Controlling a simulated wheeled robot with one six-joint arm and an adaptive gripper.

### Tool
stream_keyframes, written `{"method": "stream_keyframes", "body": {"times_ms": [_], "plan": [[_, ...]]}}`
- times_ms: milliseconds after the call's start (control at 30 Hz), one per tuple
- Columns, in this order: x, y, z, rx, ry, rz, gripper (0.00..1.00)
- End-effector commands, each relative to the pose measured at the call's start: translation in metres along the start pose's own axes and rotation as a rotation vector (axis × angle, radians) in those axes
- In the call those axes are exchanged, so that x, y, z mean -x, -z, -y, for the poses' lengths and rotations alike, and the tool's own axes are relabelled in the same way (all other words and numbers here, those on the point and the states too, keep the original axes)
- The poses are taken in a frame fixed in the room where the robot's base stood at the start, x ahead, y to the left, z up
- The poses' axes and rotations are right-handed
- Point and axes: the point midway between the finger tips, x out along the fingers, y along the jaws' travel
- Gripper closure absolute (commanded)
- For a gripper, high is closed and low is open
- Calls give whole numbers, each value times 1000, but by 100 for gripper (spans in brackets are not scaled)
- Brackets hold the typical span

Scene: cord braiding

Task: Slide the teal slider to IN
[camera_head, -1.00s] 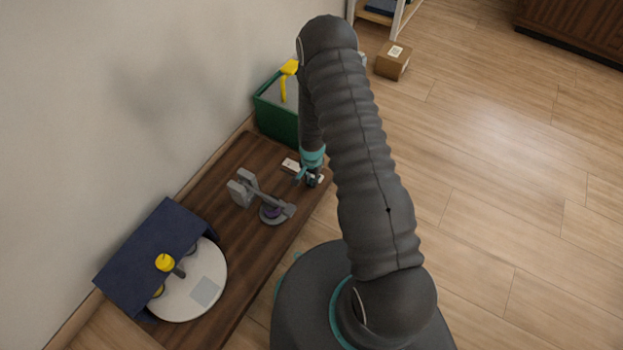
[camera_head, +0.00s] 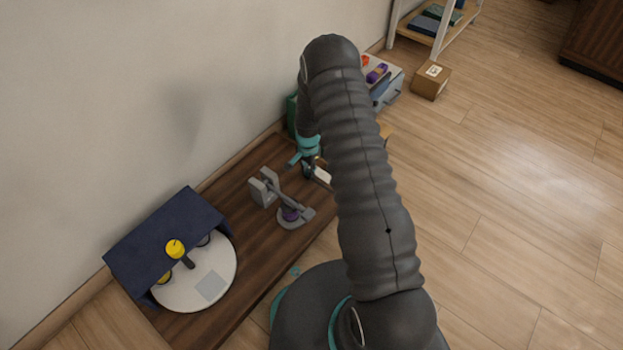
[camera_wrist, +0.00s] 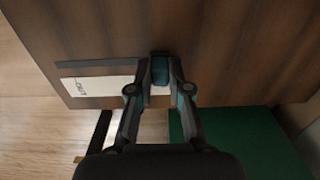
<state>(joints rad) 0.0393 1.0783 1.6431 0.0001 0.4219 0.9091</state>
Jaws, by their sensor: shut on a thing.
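The teal slider (camera_wrist: 160,70) is between my fingertips in the wrist view, at the right end of a dark slot (camera_wrist: 100,64). My gripper (camera_wrist: 160,88) is shut on it. A white label plate (camera_wrist: 90,88) lies along the slot, mostly left of the slider; its small lettering is too blurred to read. In the head view my gripper (camera_head: 308,170) is down at the board, at the wall-side end of the white plate (camera_head: 323,175). The slider itself cannot be made out there.
A green bin (camera_wrist: 235,140) is close beside the board. A wall is on the left.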

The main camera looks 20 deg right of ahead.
Motion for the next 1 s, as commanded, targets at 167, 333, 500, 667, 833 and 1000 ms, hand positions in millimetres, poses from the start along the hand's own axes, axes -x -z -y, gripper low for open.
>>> {"method": "stream_keyframes", "body": {"times_ms": [167,333,500,667,833,1000], "plan": [[0,0,3,-1,2,-1,100],[0,0,4,1,2,-2,77],[0,-1,4,2,2,-2,56],[0,-2,4,4,2,-1,56],[7,-2,4,4,3,-2,56],[33,-1,5,3,4,-3,56]]}}
